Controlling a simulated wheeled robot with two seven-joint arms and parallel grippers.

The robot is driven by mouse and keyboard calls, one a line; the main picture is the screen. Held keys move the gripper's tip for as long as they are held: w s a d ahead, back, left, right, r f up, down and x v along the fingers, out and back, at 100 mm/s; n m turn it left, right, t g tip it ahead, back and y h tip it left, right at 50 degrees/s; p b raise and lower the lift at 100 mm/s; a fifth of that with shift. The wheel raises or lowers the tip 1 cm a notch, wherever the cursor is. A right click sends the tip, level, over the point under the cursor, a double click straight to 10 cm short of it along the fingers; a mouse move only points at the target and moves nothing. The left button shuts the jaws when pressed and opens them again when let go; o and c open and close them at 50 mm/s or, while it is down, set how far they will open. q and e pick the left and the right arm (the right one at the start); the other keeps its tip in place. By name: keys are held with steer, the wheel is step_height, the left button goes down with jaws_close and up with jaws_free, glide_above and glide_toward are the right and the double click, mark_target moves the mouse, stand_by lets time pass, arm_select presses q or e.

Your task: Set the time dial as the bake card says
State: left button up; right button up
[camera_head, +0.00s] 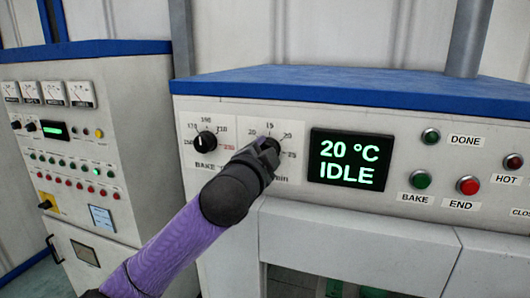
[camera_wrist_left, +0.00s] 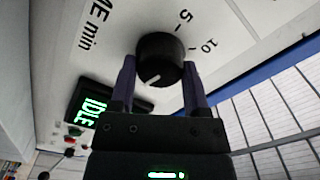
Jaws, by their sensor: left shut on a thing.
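The time dial is a black round knob (camera_wrist_left: 162,45) with a white pointer mark, which points down and left in the left wrist view. The numbers 5 and 10 show beside it there; the number at the pointer cannot be read. My left gripper (camera_wrist_left: 160,68) is shut on the time dial, one finger on each side. In the head view my left gripper (camera_head: 268,152) covers most of this dial. The bake dial (camera_head: 205,142), a black knob on a temperature scale, sits to its left. No bake card can be made out. My right gripper is not in view.
The oven display (camera_head: 349,161) reads 20 °C IDLE, right of the time dial. Further right are the green BAKE button (camera_head: 420,180), the red END button (camera_head: 468,185) and the DONE lamp (camera_head: 431,136). A control cabinet (camera_head: 75,150) with gauges stands at the left.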

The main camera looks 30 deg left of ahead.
arm_select(q)
steer(key=o, duration=1.3)
steer(key=b+v, duration=0.5)
steer(key=v, duration=0.5)
steer(key=shift+w+d, duration=0.1)
